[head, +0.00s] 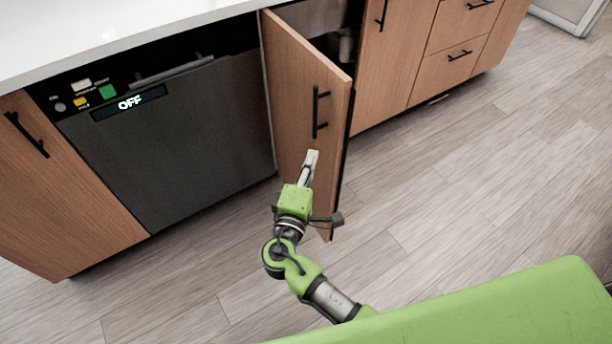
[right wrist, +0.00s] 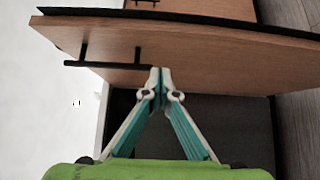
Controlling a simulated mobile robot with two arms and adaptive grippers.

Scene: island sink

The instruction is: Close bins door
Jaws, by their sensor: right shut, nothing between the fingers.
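The bins door (head: 290,95) is a wooden cabinet door standing open, swung out from the counter front. Its black bar handle (head: 318,112) is on the outer face near the free edge. My right gripper (head: 313,154) is shut and empty, with its fingertips at the door's outer face just below the handle. In the right wrist view the shut fingertips (right wrist: 160,72) meet or nearly meet the door face (right wrist: 210,60), beside the handle (right wrist: 100,64); I cannot tell whether they touch. My left gripper is not in view.
A dark dishwasher (head: 180,130) reading OFF is left of the door. Wooden drawers and cabinets (head: 395,60) continue to the right. A pale pipe (head: 345,46) shows inside the open cabinet. The wood floor (head: 470,170) to the right is clear.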

